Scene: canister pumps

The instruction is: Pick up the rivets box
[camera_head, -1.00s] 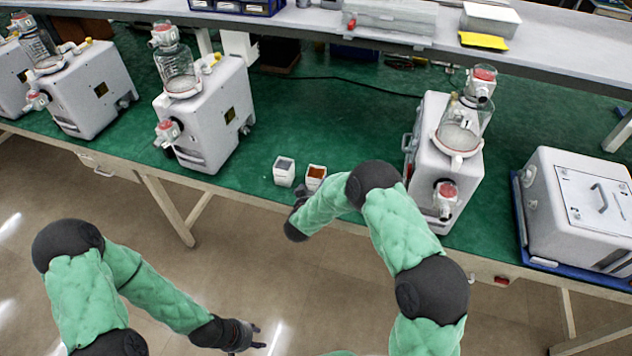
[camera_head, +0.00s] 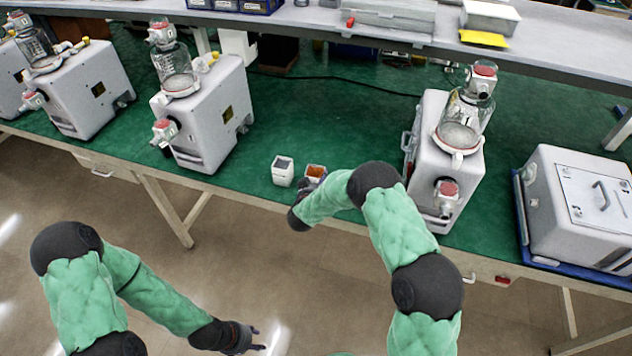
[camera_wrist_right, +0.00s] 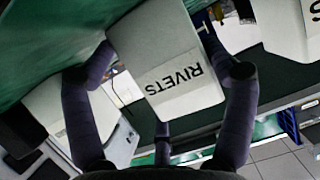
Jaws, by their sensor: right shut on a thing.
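The rivets box (camera_head: 316,171) is a small white open-topped box with orange-brown contents, near the front edge of the green table. In the right wrist view its RIVETS label (camera_wrist_right: 172,82) faces the camera. My right gripper (camera_head: 303,187) is shut on this box, one finger on each side; it also shows in the right wrist view (camera_wrist_right: 160,80). The hand hides the box's lower part in the head view, so I cannot tell whether its base touches the table. My left gripper (camera_head: 256,339) is open and empty over the floor, in front of the table.
A similar white box (camera_head: 283,171) with grey contents stands just left of the rivets box. White canister pumps stand to the left (camera_head: 205,115) and right (camera_head: 440,150). A white case (camera_head: 580,205) sits on a blue tray at far right. A raised shelf (camera_head: 400,35) runs behind.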

